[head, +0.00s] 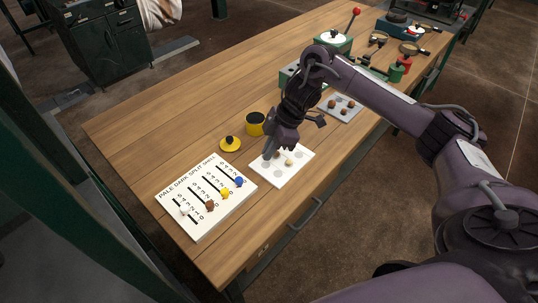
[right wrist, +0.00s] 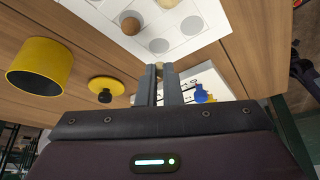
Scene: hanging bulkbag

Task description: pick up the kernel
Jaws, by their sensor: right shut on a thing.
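My right gripper (head: 268,154) is over the left part of a white card with grey circles (head: 268,177). In the right wrist view its two fingers (right wrist: 160,72) are close together, shut on a small tan kernel (right wrist: 160,66), which shows only in part between the tips. A brown kernel (right wrist: 130,26) and a pale kernel (right wrist: 168,3) lie on the card; the pale one also shows in the head view (head: 289,162). My left gripper is not in view.
A white tally board (head: 199,211) with coloured pegs lies left of the card. A yellow cup (head: 255,126) and a yellow lid with a black knob (head: 230,144) stand behind. A grey tray (head: 350,116) of brown kernels is to the right. The left tabletop is clear.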

